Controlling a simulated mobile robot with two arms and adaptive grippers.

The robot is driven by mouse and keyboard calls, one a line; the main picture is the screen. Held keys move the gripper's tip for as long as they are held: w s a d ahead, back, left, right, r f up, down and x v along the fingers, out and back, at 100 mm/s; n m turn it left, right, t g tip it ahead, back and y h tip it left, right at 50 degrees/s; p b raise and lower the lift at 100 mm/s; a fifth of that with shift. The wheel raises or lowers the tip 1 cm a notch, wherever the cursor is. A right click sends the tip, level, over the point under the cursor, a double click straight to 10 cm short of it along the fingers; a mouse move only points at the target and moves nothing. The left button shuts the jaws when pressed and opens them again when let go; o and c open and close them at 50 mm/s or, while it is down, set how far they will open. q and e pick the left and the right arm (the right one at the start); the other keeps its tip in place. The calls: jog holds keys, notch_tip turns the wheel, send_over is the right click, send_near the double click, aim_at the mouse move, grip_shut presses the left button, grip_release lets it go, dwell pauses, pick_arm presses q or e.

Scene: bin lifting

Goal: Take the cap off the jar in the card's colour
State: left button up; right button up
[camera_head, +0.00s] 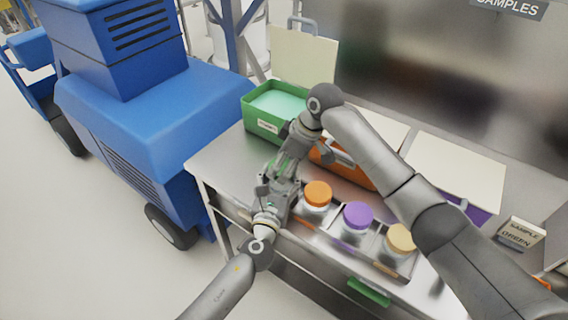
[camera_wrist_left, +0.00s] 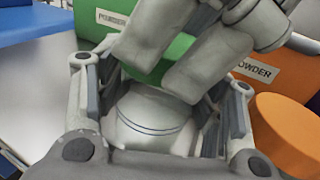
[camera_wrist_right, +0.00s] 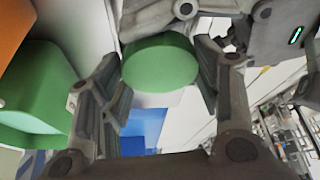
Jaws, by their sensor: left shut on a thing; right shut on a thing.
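The card (camera_head: 521,235) at the right of the bench reads "SAMPLE GREEN". A pale jar (camera_wrist_left: 148,125) with a green cap (camera_wrist_right: 160,63) is at the left end of the row, mostly hidden by my grippers in the head view. My left gripper (camera_head: 272,200) is shut around the jar's body. My right gripper (camera_head: 284,170) comes from above and is shut on the green cap. In the left wrist view its fingers cover much of the cap (camera_wrist_left: 160,65). I cannot tell whether cap and jar still touch.
Jars with orange (camera_head: 317,193), purple (camera_head: 357,215) and tan (camera_head: 400,237) caps stand in a rack right of the grippers. An open green box (camera_head: 262,125), an orange box (camera_head: 345,165) and a purple box (camera_head: 470,207) stand behind. A blue vehicle (camera_head: 150,110) is left of the bench.

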aim_at(284, 167)
jog(key=shift+r, duration=0.15)
jog(key=shift+r, duration=1.85)
pick_arm(q)
jog(key=o, duration=1.5)
